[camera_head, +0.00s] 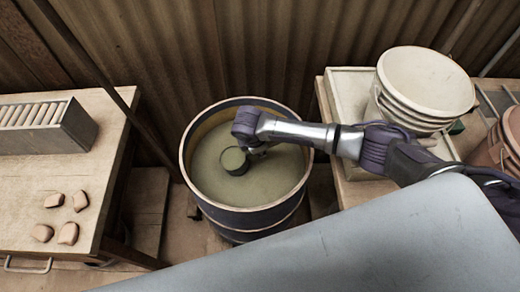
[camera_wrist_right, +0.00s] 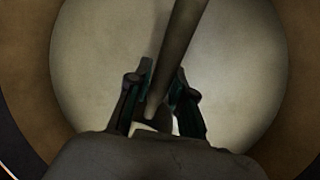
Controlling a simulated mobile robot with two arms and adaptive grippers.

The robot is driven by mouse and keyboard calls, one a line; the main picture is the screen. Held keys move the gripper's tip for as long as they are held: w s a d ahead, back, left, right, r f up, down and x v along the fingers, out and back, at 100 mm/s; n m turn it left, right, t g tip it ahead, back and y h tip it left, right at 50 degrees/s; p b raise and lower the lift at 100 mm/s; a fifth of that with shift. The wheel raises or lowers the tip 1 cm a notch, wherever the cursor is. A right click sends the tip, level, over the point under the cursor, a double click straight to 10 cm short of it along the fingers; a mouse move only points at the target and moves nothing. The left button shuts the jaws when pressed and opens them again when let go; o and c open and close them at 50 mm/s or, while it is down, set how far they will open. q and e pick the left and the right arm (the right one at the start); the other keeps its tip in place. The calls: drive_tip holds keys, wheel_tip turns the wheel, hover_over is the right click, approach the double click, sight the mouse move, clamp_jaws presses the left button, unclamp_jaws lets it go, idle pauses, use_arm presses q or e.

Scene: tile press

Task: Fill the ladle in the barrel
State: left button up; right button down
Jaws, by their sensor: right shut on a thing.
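The barrel (camera_head: 187,150) stands in the middle of the head view, dark-sided with a pale rim, and holds grey-green liquid (camera_head: 262,182). The ladle (camera_head: 235,161) has its round cup at the liquid's surface, left of the barrel's centre. The cup's inside shows the same grey-green; its fill level is hard to tell. My right gripper (camera_head: 258,150) is over the barrel, partly hidden by its wrist. In the right wrist view my right gripper (camera_wrist_right: 161,84) is shut on the ladle's handle (camera_wrist_right: 179,45), which slants between the fingers. My left gripper is out of view.
A wooden table (camera_head: 100,165) at left bears a grey box (camera_head: 60,135) and several small clay pieces (camera_head: 68,233). At right a bench (camera_head: 360,190) carries stacked pale buckets (camera_head: 425,85). A corrugated wall (camera_head: 270,50) stands close behind the barrel.

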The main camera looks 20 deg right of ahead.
drive_tip(key=shift+r+p, duration=0.65)
drive_tip(key=shift+r, duration=0.85)
drive_tip(key=shift+r+p, duration=0.3)
drive_tip(key=shift+r, duration=0.05)
drive_tip(key=d+r+y+p, duration=0.1)
drive_tip(key=d+r+p, duration=0.3)
drive_tip(key=r+p, duration=0.8)
drive_tip(key=shift+p, duration=1.05)
